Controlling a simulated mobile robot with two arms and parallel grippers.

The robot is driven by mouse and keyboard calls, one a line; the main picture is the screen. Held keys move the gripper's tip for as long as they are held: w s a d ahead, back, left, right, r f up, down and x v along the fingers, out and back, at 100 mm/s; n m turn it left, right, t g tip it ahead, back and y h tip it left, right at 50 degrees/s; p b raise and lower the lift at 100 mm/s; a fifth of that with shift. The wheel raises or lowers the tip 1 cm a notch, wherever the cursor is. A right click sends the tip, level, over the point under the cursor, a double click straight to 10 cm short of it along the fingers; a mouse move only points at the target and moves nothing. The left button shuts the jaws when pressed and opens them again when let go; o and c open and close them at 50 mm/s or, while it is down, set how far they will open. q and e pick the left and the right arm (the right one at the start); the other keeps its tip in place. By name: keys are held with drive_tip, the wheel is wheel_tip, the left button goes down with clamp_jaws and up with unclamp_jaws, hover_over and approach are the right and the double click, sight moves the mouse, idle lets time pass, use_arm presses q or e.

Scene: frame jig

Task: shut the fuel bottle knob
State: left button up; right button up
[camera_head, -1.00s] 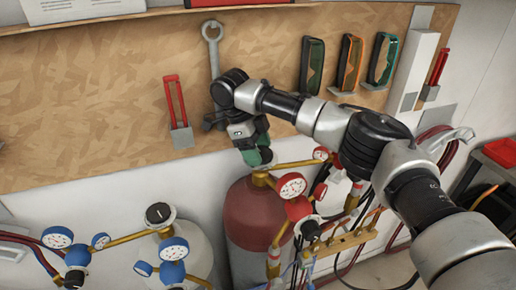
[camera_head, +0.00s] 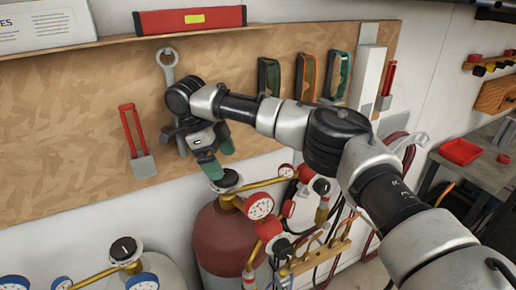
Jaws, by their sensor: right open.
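The red fuel bottle (camera_head: 222,240) stands against the wall, below the wooden board. Its dark round knob (camera_head: 227,181) sits on top of the brass valve. My right gripper (camera_head: 218,158) is open, with green fingertips pointing down just above the knob. Its near fingertip appears close to the knob's upper edge; I cannot tell whether they touch. Nothing shows between the fingers. My left gripper is out of view.
Red gauges (camera_head: 260,206) and brass fittings crowd the bottle's right side. A pale bottle with a black knob (camera_head: 124,249) and blue gauges stands at lower left. Tools hang on the wooden board (camera_head: 60,130) behind. A grey bench (camera_head: 480,165) with a red tray is at right.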

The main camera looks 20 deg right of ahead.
drive_tip(key=s+d+r+b, duration=0.2)
drive_tip(key=s+d+r, duration=0.5)
drive_tip(key=s+d, duration=0.1)
drive_tip(key=shift+s, duration=0.3)
